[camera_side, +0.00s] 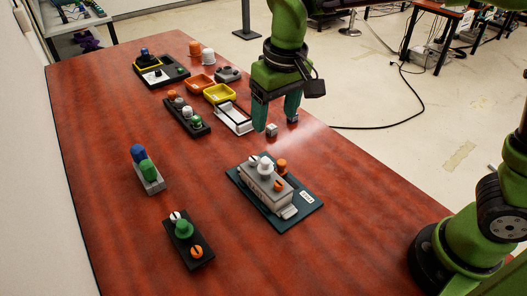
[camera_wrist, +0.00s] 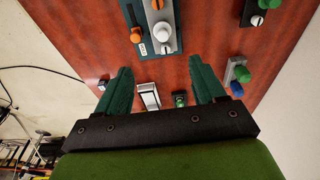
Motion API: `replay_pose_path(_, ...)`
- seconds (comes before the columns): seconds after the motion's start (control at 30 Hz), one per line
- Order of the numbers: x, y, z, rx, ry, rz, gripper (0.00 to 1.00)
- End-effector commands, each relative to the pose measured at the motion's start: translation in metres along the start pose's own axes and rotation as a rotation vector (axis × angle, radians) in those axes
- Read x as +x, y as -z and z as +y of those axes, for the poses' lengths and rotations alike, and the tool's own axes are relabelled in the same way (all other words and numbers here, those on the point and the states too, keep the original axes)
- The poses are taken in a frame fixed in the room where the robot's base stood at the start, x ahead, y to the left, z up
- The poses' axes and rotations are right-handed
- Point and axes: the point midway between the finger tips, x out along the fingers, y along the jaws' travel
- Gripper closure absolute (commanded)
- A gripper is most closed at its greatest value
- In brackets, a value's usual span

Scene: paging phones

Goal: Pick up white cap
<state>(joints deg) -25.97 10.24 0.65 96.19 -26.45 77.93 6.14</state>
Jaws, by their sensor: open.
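A white cap (camera_side: 265,167) sits upright on top of a light grey device (camera_side: 262,187), which stands on a dark green base plate (camera_side: 300,214). In the wrist view the white cap (camera_wrist: 162,31) is at the top middle, ahead of the fingers. My gripper (camera_side: 281,122) is open and empty, held above the table behind the device. Its fingers also show spread in the wrist view (camera_wrist: 165,75). A larger white cup-shaped piece (camera_side: 208,56) stands at the table's back edge. I cannot tell which white piece the task names.
A black block (camera_side: 183,241) with several knobs and a grey block (camera_side: 151,178) with blue and green knobs stand to the left.

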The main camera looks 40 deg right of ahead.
Motion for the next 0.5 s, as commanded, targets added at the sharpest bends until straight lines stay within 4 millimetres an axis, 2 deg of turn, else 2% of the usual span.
replay_pose_path(0.1,0.029,-0.001,0.0,-0.001,-0.002,-0.006,0.31)
replay_pose_path(0.3,0.069,-0.001,0.0,-0.001,-0.001,-0.005,0.31)
replay_pose_path(0.5,0.089,-0.001,0.0,0.0,0.001,-0.002,0.31)
